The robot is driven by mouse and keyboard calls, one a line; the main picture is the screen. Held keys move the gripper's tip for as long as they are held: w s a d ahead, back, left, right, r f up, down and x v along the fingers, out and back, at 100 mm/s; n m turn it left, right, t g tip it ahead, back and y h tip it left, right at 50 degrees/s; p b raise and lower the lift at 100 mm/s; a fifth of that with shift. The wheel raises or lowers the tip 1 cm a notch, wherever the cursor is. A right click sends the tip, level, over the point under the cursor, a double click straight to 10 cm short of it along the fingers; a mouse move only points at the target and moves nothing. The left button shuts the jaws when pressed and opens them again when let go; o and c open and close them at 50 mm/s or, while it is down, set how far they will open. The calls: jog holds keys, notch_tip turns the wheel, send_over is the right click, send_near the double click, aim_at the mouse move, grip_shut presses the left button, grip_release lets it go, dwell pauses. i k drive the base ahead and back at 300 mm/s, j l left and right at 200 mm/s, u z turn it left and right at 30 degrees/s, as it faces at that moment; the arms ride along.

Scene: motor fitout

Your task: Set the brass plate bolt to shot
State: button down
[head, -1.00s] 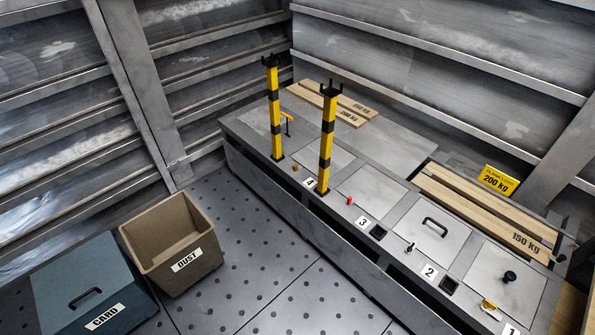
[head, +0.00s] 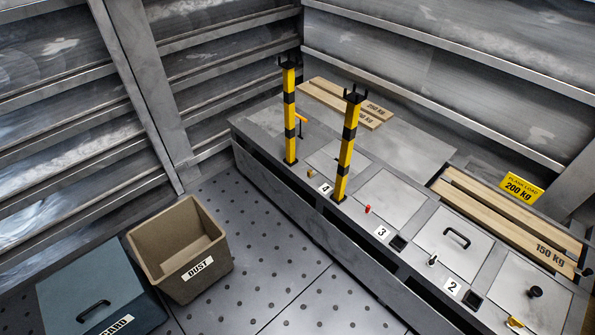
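A brass-yellow fitting (head: 515,323), which looks like the brass plate bolt, sits at the front of the rightmost lid (head: 522,288) of the long grey bench. It lies at the bottom edge of the head view and is small. I cannot tell whether it is shot or drawn back. Smaller fittings stand along the same front strip: a silver one (head: 432,260) by label 2, a red one (head: 367,209) by label 3, and a tan one (head: 310,173) by label 4. My gripper is not in view.
Two yellow-black posts (head: 347,150) rise from the bench's left part. Planks (head: 510,220) lie along its back, with a yellow 200 kg sign (head: 522,187). A DUST bin (head: 180,247) and a blue-grey lidded box (head: 95,300) stand on the floor at left. Floor before the bench is clear.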

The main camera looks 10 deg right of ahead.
aim_at(310, 173)
jog(key=i+j, duration=0.35)
jog(key=i+j+z, duration=0.1)
jog(key=i+j, duration=0.3)
jog(key=j, duration=0.15)
jog(key=i+j+z, duration=0.1)
jog(key=i+j, duration=0.25)
jog(key=j, duration=0.15)
jog(key=i+j, duration=0.35)
jog(key=j, duration=0.15)
